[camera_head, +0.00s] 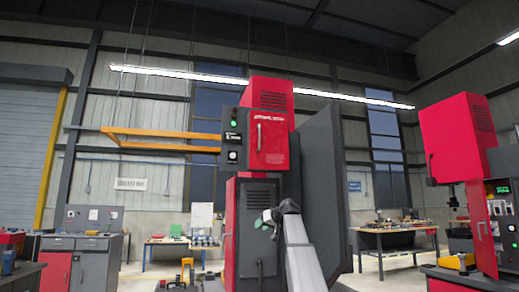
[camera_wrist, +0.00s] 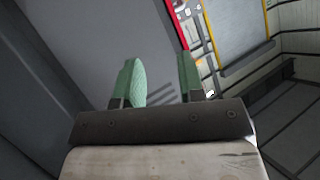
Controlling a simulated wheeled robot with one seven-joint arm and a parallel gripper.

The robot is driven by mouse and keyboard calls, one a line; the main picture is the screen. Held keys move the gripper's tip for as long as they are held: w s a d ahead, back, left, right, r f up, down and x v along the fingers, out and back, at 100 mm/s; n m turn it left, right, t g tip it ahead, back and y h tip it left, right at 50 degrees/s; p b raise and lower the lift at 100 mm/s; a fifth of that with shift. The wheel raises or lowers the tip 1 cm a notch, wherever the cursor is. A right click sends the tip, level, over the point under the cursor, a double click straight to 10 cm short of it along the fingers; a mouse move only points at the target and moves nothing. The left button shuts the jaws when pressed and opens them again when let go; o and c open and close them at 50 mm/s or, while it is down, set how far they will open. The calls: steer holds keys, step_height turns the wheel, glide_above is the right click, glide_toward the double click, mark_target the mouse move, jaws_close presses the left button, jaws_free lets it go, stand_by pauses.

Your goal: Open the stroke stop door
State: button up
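A red and dark grey machine stands in the middle of the head view. Its upper front has a red door (camera_head: 269,143) with an upright handle (camera_head: 259,136) near its left edge and small white lettering too small to read for certain. The door looks shut. My gripper (camera_head: 266,219) is below this door, in front of the machine's lower grey panel (camera_head: 258,245). In the wrist view my gripper (camera_wrist: 161,80) has its two green fingers apart, with nothing between them. A plain grey surface (camera_wrist: 95,45) with a red edge lies beyond them. The handle cannot be made out in the wrist view.
A large dark panel (camera_head: 322,165) stands upright at the machine's right, beside my arm. A control panel (camera_head: 233,136) with a green light is left of the red door. Another red machine (camera_head: 455,140) stands at the right. Workbenches (camera_head: 395,238) line the back.

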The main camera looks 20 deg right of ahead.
steer(key=s+d+r+n+t+y, duration=0.1)
steer(key=s+r, duration=0.2)
steer(key=r, duration=1.1)
steer(key=s+d+r+n+t+y, duration=0.1)
steer(key=s+r+n+t, duration=0.15)
steer(key=r, duration=1.15)
steer(key=s+d+r+n+y, duration=0.15)
steer(key=s+r, duration=0.25)
steer(key=r, duration=1.1)
steer(key=shift+m, duration=0.5)
steer(key=x, duration=0.9)
steer(key=shift+w+a+f, duration=0.1)
steer(key=shift+w+f, duration=0.15)
steer(key=shift+w, duration=0.2)
jaws_close()
